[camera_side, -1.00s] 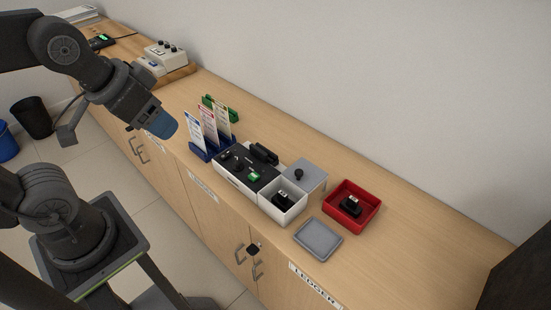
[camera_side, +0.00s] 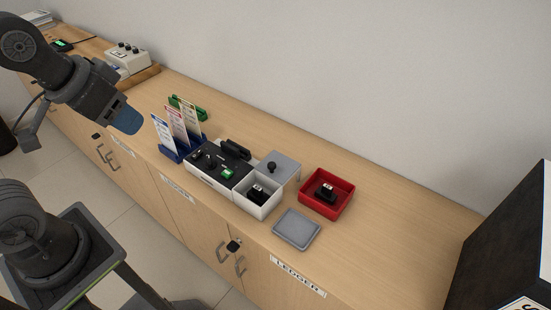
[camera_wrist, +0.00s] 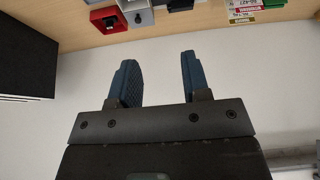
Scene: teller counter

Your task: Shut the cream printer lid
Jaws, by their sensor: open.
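A cream box with dark knobs (camera_side: 127,57) stands on a wooden board at the back left of the counter in the side view. A pale flat item (camera_side: 38,17) lies at the far left end, partly cut off. I cannot tell which of these is the printer, or make out its lid. My gripper (camera_side: 127,121) hangs in front of the counter, left of the card holder, apart from both items. In the wrist view my gripper (camera_wrist: 159,58) is open, with nothing between its blue fingers. Neither pale item can be made out in the wrist view.
A dark cabinet (camera_side: 505,240) stands at right. The counter behind the tray is bare.

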